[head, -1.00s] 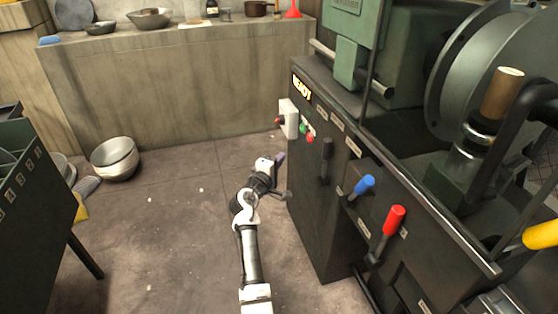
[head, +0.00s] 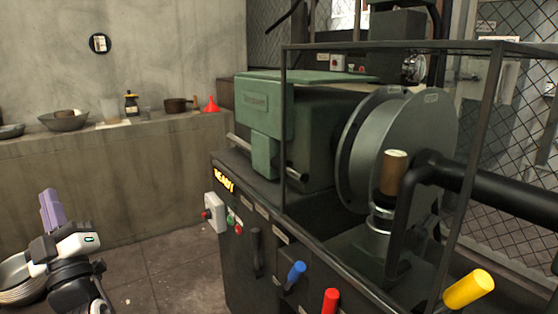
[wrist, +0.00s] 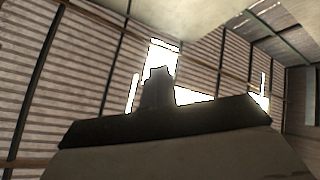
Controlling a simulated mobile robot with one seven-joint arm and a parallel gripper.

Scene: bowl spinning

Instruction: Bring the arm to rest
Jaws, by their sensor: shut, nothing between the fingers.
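My gripper (head: 51,208) is at the lower left of the head view, with its purple fingers together and pointing up. It is shut and holds nothing. It stands in open air, apart from the machine. In the wrist view, my gripper (wrist: 157,84) is a dark shape against bright windows and corrugated walls. My arm is folded below the gripper and runs out of the bottom edge of the head view.
The spinning machine (head: 300,150) fills the middle and right, with blue (head: 296,271), red (head: 331,300) and yellow (head: 469,289) lever handles. Stacked metal bowls (head: 20,280) are behind my gripper at lower left. A concrete counter (head: 130,175) runs along the back wall.

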